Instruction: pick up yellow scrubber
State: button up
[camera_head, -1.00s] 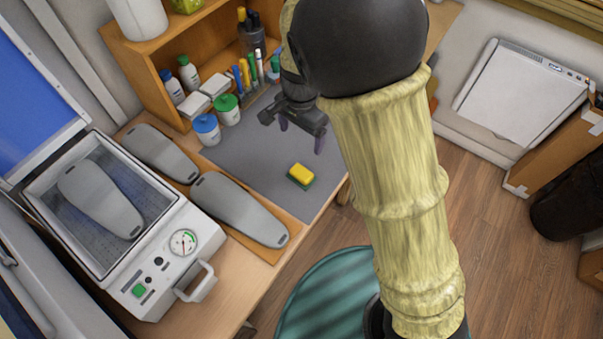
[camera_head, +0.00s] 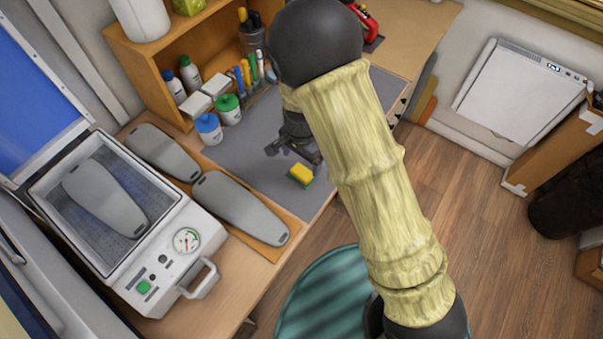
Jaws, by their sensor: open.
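The yellow scrubber (camera_head: 300,174) is a small yellow sponge block with a green underside. It lies on the grey mat (camera_head: 245,165) near the front edge of the table. My gripper (camera_head: 294,162) is open, just behind and above the scrubber, with its fingers pointing down toward it. The near finger seems to overlap the scrubber's right side in the picture. I cannot tell whether it touches. My arm hides part of the mat to the right.
Grey insole forms (camera_head: 238,208) lie on a wooden board left of the mat. A vacuum forming machine (camera_head: 160,265) stands at the front left. Bottles, jars (camera_head: 208,128) and pens stand along the wooden shelf behind. The mat around the scrubber is clear.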

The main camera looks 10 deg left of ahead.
aim_at(302, 171)
jog(key=shift+d+f+p, duration=0.1)
jog(key=shift+f+p, duration=0.25)
jog(key=shift+f, duration=0.25)
jog(key=shift+f+p, duration=0.55)
jog(key=shift+f, duration=1.45)
jog(key=c, duration=1.1)
